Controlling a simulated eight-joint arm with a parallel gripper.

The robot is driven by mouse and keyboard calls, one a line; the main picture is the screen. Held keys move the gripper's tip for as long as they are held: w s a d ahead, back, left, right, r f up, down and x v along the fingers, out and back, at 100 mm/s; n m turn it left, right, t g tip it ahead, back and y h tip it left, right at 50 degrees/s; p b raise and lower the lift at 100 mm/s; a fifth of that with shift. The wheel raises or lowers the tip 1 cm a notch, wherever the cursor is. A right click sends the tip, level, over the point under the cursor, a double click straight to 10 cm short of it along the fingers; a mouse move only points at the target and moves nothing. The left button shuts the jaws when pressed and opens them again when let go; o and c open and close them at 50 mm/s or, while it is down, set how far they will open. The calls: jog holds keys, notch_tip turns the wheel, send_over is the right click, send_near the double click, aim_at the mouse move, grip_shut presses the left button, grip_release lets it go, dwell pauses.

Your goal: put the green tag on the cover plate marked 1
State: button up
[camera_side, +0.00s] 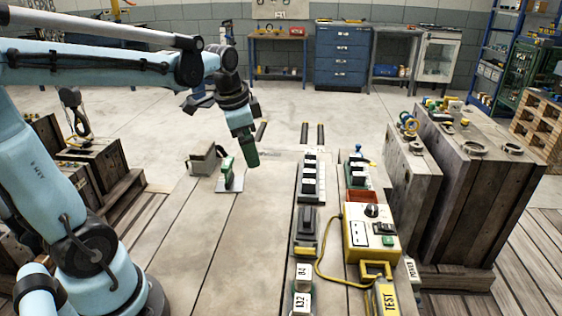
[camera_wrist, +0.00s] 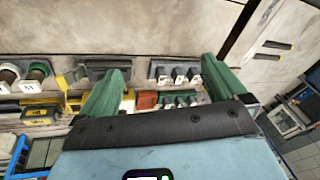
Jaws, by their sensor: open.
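My gripper (camera_side: 247,158) is open and hangs above the bench at left of centre in the side view, its green fingers pointing down. In the wrist view its two green fingers (camera_wrist: 160,82) are well apart with nothing held between them. A small green piece (camera_side: 229,172), which may be the green tag, stands upright on a pale plate (camera_side: 231,186) just left of the fingertips. The gap between them is hard to judge. I cannot make out a cover plate marked 1. Black blocks with white tops (camera_side: 310,176) stand in a row to the right.
A yellow box (camera_side: 369,241) with a cable and a TEST tag (camera_side: 389,299) stands at the right, near a red tray (camera_side: 362,196). Wooden crates (camera_side: 470,190) stand further right. The bench's left front is clear.

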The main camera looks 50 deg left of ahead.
jog(key=s+d+f+n+t, duration=0.1)
jog(key=s+d+n+t, duration=0.1)
jog(key=d, duration=0.3)
jog(key=s+d+f+n+t+h, duration=0.1)
jog(key=s+d+f+n+t, duration=0.1)
jog(key=d, duration=0.4)
jog(key=shift+s+d+n, duration=0.25)
jog(key=shift+s+n, duration=0.15)
jog(key=shift+s, duration=0.45)
